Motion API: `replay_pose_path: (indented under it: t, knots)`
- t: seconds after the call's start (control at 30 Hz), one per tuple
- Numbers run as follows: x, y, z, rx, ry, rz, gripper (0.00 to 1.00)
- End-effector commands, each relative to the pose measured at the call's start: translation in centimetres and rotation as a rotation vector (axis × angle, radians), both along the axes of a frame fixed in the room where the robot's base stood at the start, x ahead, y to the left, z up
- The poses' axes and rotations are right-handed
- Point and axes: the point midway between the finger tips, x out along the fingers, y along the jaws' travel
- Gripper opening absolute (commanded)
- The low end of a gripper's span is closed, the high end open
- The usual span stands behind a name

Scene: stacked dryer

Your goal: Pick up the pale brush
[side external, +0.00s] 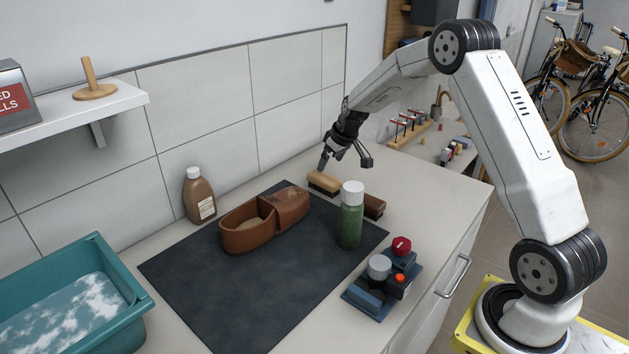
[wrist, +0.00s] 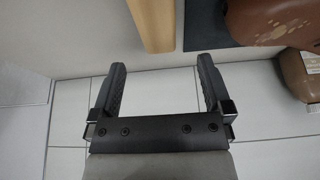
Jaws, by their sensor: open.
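The pale brush (side external: 323,182) has a light wooden back and lies at the far end of the counter, by the edge of the dark mat. In the wrist view the pale brush (wrist: 153,24) shows at the top, cut off by the frame edge, beyond the fingertips. My gripper (side external: 331,162) is above and close to the brush in the side view. In the wrist view my gripper (wrist: 161,66) is open, with nothing between its fingers. A darker brown brush (side external: 374,206) lies nearby, partly hidden by the green bottle.
The green bottle (side external: 351,222) with a white cap stands on the dark mat (side external: 235,300). A brown leather item (side external: 246,238) lies on the mat. A brown bottle (side external: 199,196) stands by the tiled wall.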

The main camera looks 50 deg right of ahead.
Motion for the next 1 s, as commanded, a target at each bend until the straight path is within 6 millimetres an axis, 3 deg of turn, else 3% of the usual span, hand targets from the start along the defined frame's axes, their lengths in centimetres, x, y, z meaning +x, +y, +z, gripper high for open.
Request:
replay_pose_path:
  t: [1.0]
  knots:
    - [1.2,-0.2,-3.4,-0.001,-0.001,0.000,1.00]
